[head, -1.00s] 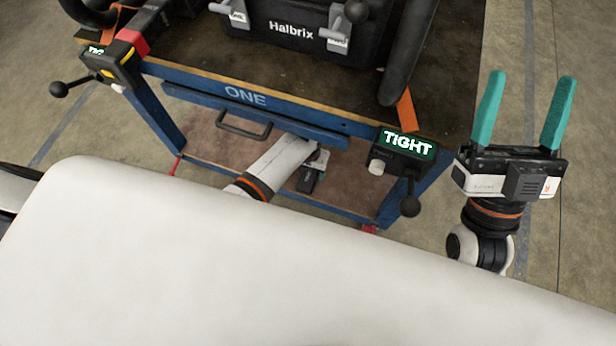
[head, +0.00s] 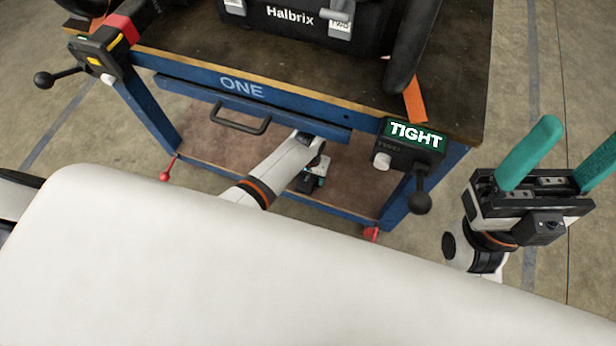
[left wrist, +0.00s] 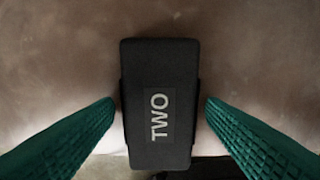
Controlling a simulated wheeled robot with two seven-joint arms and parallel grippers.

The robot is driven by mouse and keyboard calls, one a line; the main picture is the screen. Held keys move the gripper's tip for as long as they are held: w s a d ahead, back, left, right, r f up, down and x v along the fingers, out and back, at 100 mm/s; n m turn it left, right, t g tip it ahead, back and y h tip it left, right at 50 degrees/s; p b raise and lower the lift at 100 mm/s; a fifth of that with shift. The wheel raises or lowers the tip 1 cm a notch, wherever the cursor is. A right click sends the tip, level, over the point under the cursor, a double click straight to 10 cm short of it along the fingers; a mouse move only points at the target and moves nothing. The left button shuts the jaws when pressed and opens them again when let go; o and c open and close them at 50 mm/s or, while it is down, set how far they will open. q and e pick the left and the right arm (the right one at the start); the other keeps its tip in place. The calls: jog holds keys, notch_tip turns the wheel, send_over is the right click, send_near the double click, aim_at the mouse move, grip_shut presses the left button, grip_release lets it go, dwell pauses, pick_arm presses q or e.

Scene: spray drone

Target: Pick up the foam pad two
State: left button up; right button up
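Foam pad two is a dark grey block marked TWO (left wrist: 160,105) in the left wrist view, lying on a brownish surface. My left gripper (left wrist: 160,108) is open, with one green ribbed finger on each side of the pad; narrow gaps seem to show beside it. In the head view my left arm reaches under the blue bench's top, and the left gripper (head: 318,170) is small and partly hidden above the lower shelf (head: 235,165). My right gripper (head: 582,135) is open and empty at the right, outside the bench, one finger cut by the frame edge.
The blue bench marked ONE (head: 240,88) has a drawer handle (head: 238,120), a TIGHT box (head: 410,145) with a black knob, and a similar box (head: 100,55) at left. A black Halbrix case (head: 290,25) stands on top. Open floor lies right of the bench.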

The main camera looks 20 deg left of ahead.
pick_arm(q)
jog(key=c, duration=0.8)
jog(key=shift+c, duration=0.3)
jog(key=shift+r, duration=0.15)
